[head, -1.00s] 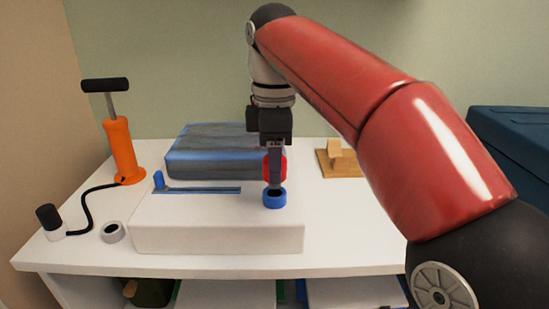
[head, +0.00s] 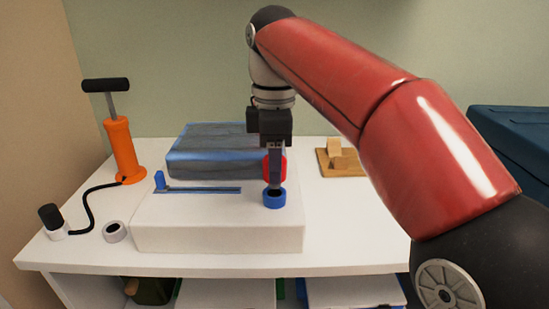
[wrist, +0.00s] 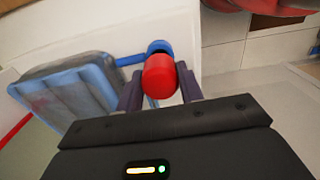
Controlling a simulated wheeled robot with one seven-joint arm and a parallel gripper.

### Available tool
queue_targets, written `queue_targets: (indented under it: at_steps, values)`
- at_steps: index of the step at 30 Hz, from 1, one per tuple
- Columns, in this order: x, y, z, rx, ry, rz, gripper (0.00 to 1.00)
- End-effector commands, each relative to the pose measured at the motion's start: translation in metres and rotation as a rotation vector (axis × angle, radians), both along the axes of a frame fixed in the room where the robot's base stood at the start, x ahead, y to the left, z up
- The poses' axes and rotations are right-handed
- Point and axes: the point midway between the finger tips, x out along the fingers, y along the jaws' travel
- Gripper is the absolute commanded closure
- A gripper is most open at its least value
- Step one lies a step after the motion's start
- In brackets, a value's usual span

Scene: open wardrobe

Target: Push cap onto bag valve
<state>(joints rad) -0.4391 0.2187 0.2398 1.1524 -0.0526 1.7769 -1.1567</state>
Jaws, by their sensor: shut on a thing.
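A red cap (head: 282,168) is between the fingers of my gripper (head: 274,178). The cap also shows in the wrist view (wrist: 160,78), with a dark finger on each side. My gripper is shut on it and points down. The blue ring-shaped valve (head: 274,201) stands on the front right of the white bag (head: 218,228), directly under my fingertips. In the wrist view the valve (wrist: 159,46) shows just beyond the cap. Whether cap and valve touch is hard to tell, as the fingers cover part of the cap.
A blue zip strip (head: 205,190) lies left of the valve. A grey bag with blue edges (head: 208,153) is behind. An orange pump (head: 121,150), its black hose and a grey ring (head: 114,231) stand left. A wooden piece (head: 340,160) is at right. The tabletop's front right is clear.

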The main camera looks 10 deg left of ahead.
Motion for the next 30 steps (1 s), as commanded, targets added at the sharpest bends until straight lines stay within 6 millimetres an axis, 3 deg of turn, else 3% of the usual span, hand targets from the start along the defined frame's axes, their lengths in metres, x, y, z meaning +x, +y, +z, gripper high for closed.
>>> queue_targets:
  at_steps: [30]
  values:
    - [0.000, 0.000, -0.019, 0.000, -0.001, 0.000, 0.90]
